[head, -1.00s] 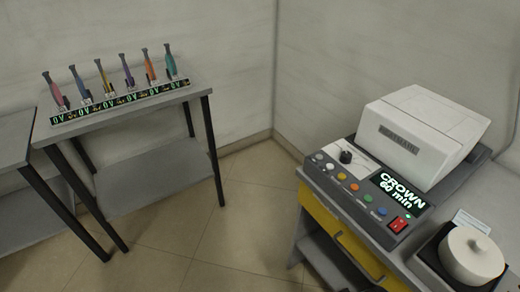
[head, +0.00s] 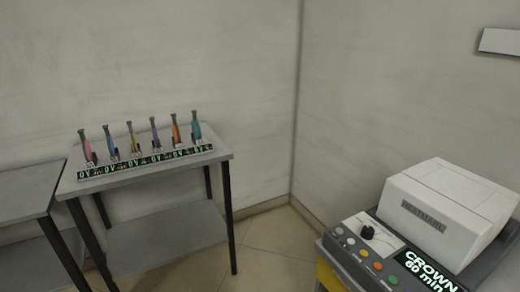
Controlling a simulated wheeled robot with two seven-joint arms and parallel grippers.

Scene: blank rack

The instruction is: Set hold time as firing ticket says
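The furnace (head: 448,212) is a white-lidded box on a dark grey base at the lower right. Its display (head: 428,268) reads "CROWN 60 min" and is partly cut off by the frame edge. A dark round knob (head: 368,231) sits on a white panel, with several coloured buttons (head: 364,253) in front of it. A white sheet or panel (head: 500,42) on the right wall is cut off by the frame; no writing is readable on it, and I cannot tell whether it is the firing ticket. Neither gripper shows.
A grey side table (head: 150,176) at the left holds a rack (head: 146,162) of several coloured handled tools with lit "0V" displays. Another grey table (head: 22,194) stands at the far left edge. Open tiled floor (head: 268,252) lies between the side table and the furnace.

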